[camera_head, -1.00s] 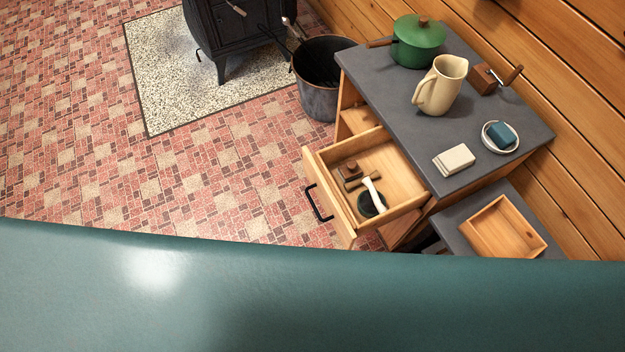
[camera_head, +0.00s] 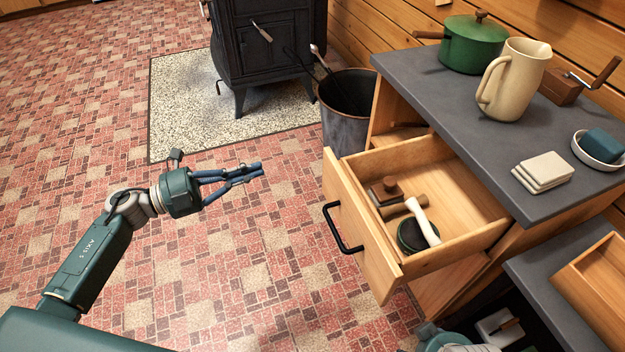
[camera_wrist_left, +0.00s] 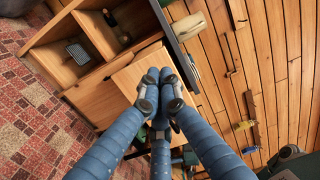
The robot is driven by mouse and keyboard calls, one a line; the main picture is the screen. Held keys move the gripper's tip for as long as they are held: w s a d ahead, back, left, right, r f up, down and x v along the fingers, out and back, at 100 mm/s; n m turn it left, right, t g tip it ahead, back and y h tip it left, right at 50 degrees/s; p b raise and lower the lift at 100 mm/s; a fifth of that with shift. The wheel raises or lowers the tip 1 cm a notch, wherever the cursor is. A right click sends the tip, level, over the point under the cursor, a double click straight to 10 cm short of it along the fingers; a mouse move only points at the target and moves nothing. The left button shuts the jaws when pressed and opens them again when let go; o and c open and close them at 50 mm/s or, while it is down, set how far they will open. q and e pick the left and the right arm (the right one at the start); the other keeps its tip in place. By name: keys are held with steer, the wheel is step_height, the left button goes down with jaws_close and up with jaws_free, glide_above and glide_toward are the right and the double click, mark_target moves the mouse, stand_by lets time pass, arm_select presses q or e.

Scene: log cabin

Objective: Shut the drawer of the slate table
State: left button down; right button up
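The slate table (camera_head: 470,125) stands at the right with its wooden drawer (camera_head: 470,237) pulled out. The drawer front (camera_head: 368,262) carries a black bar handle (camera_head: 340,228) and faces left. Inside lie a dark round brush with a pale handle (camera_head: 418,222) and small brown wooden items (camera_head: 385,192). My left gripper (camera_head: 261,170) is left of the drawer front, with floor showing between them. Its blue fingers converge, and their tips meet, empty, in the left wrist view (camera_wrist_left: 160,92). Those fingers partly cover a pale wooden panel there. My right gripper does not show.
On the slate top are a green pot (camera_head: 474,44), a cream pitcher (camera_head: 515,80), pale stacked tiles (camera_head: 543,172) and a dish with a blue block (camera_head: 601,147). A metal bucket (camera_head: 347,120) and black stove (camera_head: 268,50) stand behind. The floor left of the drawer is clear.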

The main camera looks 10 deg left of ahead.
arm_select(q)
steer(key=g, duration=0.1)
steer(key=m, duration=0.1)
glide_toward(325, 154)
steer(key=x, duration=0.5)
steer(key=shift+w+d, duration=0.2)
steer(key=shift+x, duration=0.75)
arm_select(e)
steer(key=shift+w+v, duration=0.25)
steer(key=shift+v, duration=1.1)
arm_select(q)
steer(key=shift+d, duration=0.1)
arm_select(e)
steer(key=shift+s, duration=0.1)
